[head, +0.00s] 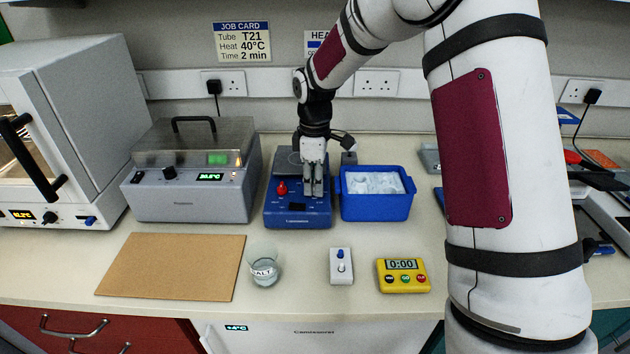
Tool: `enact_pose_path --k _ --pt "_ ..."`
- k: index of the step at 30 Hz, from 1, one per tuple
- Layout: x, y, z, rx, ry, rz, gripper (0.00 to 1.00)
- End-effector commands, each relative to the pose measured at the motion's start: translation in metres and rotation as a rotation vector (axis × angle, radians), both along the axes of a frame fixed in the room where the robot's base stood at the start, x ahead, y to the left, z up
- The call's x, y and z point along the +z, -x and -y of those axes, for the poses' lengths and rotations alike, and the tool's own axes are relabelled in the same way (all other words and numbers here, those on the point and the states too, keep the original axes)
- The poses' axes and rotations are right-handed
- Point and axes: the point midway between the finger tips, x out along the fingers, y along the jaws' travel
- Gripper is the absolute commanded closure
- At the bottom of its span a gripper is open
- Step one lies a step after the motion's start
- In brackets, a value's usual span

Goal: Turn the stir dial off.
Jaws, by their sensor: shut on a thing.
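My gripper (313,194) points straight down over the right of that front part. Its fingers are close together, shut at the place of the stir dial. The fingers hide the dial, so its pointer and setting cannot be seen. A small dark display sits on the unit's front edge.
A blue ice tub (375,206) stands close on the right. A grey heater box (195,203) is close on the left. In front are a beaker (264,270), a small switch box (341,266) and a yellow timer (403,275). A brown board (170,267) lies at front left.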

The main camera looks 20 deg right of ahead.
Motion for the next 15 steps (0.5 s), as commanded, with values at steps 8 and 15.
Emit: enact_pose_path --k 8,15 --pt "0.0010 -0.0001 -0.0003 0.116 0.000 0.001 1.00" --pt "0.0007 -0.0003 -0.0001 0.152 0.000 0.001 1.00"
